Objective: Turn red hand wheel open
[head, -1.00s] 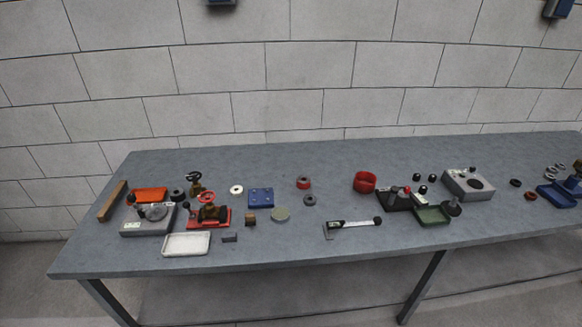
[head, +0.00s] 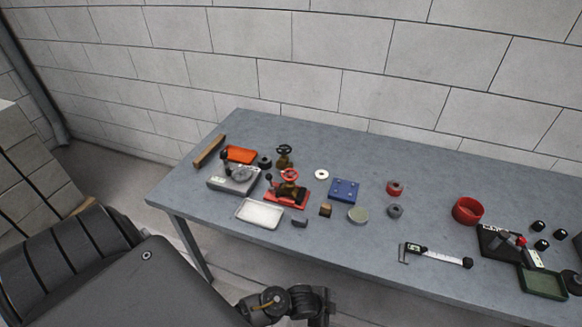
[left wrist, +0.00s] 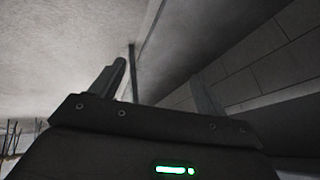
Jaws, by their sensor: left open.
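The red hand wheel (head: 290,174) tops a brass-coloured valve (head: 288,189) on a red base (head: 312,203), at the left part of the table in the head view. A second valve with a dark hand wheel (head: 284,149) stands just behind it. My left gripper (left wrist: 160,82) shows in the left wrist view, open and with nothing seen between its fingers. It is away from the hand wheel, which does not show in that view. Dark arm parts of mine show at the bottom of the head view, below the table's front edge. My right gripper is not seen.
A caliper (head: 437,256) and red ring (head: 467,211) lie farther right. The table (head: 390,160) has bare patches between them.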

